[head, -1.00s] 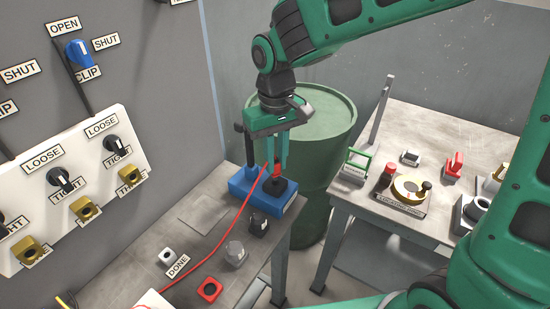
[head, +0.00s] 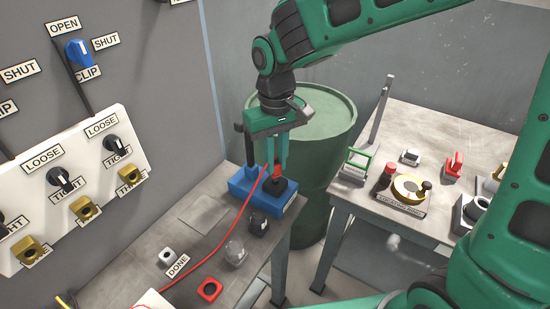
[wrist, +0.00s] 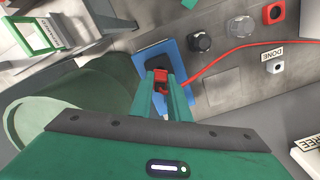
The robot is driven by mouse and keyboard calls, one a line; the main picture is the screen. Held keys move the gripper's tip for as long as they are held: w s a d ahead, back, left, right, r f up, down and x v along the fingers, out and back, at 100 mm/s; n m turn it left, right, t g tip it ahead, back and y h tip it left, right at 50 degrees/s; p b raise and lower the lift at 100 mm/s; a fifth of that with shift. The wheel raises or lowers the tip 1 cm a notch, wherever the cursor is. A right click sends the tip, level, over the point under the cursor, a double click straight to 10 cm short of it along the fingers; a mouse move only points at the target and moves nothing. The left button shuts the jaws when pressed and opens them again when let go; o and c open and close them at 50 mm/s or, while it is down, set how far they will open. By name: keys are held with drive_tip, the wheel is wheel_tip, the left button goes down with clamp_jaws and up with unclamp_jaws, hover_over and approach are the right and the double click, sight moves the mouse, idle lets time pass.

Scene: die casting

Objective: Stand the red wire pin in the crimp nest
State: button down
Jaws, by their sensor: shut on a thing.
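My gripper (head: 277,168) is shut on the red wire pin (wrist: 161,78), which shows as a small red body between the two green fingers in the wrist view. In the head view the gripper points straight down over the blue crimp base (head: 244,185). The pin is directly above or at the black nest (head: 283,187) on that base. Its lower end is hidden, so I cannot tell whether it is seated. A red wire (head: 225,236) runs from the pin down to the lower left along the bench.
A black post (head: 249,150) rises behind the base, close to my gripper. A black knob block (head: 258,222), a clear round piece (head: 235,252) and a red square socket (head: 210,289) stand on the bench. A green barrel (head: 325,150) stands behind.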

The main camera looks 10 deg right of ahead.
drive_tip(key=shift+f, duration=1.4)
drive_tip(key=c, duration=1.6)
unclamp_jaws()
wheel_tip(320, 180, up, 11)
drive_tip(key=shift+w+f, duration=0.1)
